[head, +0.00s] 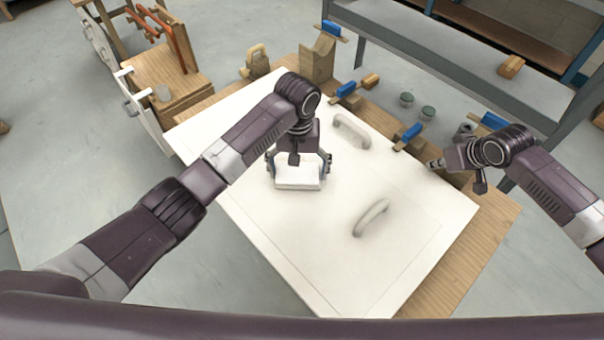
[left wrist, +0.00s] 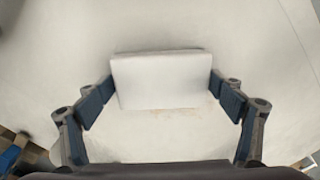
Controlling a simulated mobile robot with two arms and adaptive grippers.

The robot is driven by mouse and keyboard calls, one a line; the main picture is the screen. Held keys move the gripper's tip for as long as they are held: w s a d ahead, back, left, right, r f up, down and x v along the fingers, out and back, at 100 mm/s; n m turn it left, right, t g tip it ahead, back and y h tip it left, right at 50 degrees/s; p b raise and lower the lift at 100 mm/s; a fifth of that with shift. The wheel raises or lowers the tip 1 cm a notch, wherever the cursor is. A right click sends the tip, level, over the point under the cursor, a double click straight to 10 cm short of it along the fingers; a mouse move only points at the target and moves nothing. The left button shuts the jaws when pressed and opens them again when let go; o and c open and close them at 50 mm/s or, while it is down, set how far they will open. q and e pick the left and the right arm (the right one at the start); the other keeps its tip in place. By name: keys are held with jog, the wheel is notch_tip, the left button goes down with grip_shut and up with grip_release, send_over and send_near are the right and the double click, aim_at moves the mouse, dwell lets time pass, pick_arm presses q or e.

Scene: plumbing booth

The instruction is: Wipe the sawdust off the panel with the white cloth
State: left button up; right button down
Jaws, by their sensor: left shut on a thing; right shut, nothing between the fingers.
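The white panel (head: 270,235) lies flat on a wooden bench and has two pale handles, an upper one (head: 351,131) and a lower one (head: 371,217). My left gripper (head: 298,171) is over the panel's upper middle, shut on the white cloth (head: 298,177), a folded block. In the left wrist view the cloth (left wrist: 160,80) sits between the fingers, against the panel or just above it; I cannot tell which. Faint tan specks of sawdust (left wrist: 205,108) show beside the cloth there. My right gripper (head: 437,164) is shut and empty at the panel's right edge.
A wooden block (head: 318,62) and a hand plane (head: 257,62) stand at the back. A grey metal shelf (head: 440,75) is behind at right. The panel's lower left is clear.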

aim_at(319, 182)
pick_arm(q)
jog(key=shift+w+a+f, duration=0.1)
jog(key=shift+w+a, duration=3.25)
jog(key=shift+a, duration=0.05)
jog(key=shift+w+d, duration=0.35)
jog(key=shift+w, duration=0.05)
jog(key=shift+w+d, duration=0.3)
jog(key=shift+w, duration=0.05)
jog(key=shift+s+d+f, duration=0.1)
jog(key=shift+s+d, duration=1.45)
jog(key=shift+s, duration=0.1)
jog(key=shift+s+d+r, duration=0.15)
jog(key=shift+s+d, duration=0.9)
jog(key=shift+d, duration=0.1)
jog(key=shift+s+d+r, duration=0.1)
jog(key=shift+s+d, duration=0.95)
jog(key=shift+d, duration=0.05)
jog(key=shift+s+d+f, duration=0.2)
jog(key=shift+s+d, duration=1.45)
jog(key=shift+s, duration=0.1)
jog(key=shift+s+d, duration=0.8)
jog(key=shift+r, duration=0.1)
